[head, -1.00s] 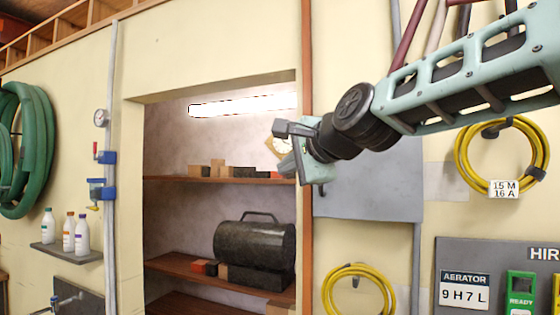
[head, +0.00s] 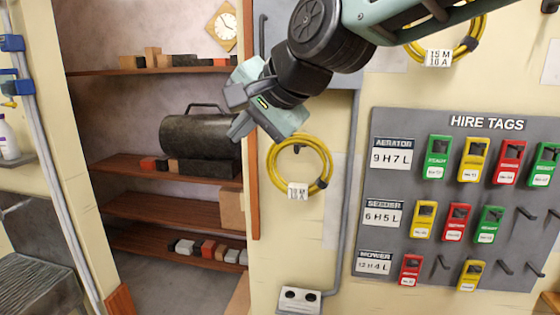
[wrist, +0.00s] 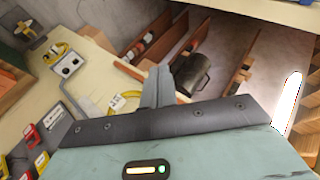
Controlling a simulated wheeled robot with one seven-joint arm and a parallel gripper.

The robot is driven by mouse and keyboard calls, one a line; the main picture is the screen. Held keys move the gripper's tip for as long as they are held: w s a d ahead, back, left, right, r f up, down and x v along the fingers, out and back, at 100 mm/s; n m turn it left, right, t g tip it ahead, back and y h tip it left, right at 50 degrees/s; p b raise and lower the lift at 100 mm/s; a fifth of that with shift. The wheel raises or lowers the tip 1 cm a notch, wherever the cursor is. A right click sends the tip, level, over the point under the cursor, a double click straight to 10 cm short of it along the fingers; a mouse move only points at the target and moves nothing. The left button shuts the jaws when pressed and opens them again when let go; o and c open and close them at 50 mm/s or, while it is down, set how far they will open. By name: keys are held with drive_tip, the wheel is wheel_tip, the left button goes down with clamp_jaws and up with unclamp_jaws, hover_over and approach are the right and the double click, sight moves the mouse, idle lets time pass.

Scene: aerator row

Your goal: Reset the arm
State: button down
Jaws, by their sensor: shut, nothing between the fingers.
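My gripper (head: 236,112) shows at the centre of the head view, at the end of my teal and black arm. Its fingers are together with nothing between them, and they point down and left. Behind it in that view are the alcove shelves and a dark cylindrical heater (head: 200,135). In the wrist view the closed fingers (wrist: 158,88) rise from the dark gripper edge, with the heater (wrist: 195,73) beyond them. My gripper looks clear of the wall and shelves, though the exact gap cannot be told.
A grey hire tags board (head: 455,200) with coloured tags and several bare pegs is on the right wall. A coiled yellow cable (head: 272,172) hangs just below my gripper in the picture. A wooden post edges the alcove, and a socket box (head: 299,299) sits low on the wall.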

drive_tip(key=s+d+f+n+g+h+b, duration=0.2)
drive_tip(key=s+d+f, duration=0.5)
drive_tip(key=f, duration=0.4)
drive_tip(key=s+d+f+n+g+h+b, duration=0.2)
drive_tip(key=s+d+f+n+b, duration=0.2)
drive_tip(key=s+f, duration=0.5)
drive_tip(key=s+d+f+n+g+h+b, duration=0.2)
drive_tip(key=s+d+f+n, duration=0.4)
drive_tip(key=f, duration=0.7)
drive_tip(key=s+d+h+b, duration=0.1)
drive_tip(key=s+d, duration=0.1)
drive_tip(key=d, duration=0.1)
drive_tip(key=shift+s+d+f+g, duration=0.25)
drive_tip(key=shift+s+d+g, duration=0.05)
drive_tip(key=shift+d+g, duration=0.1)
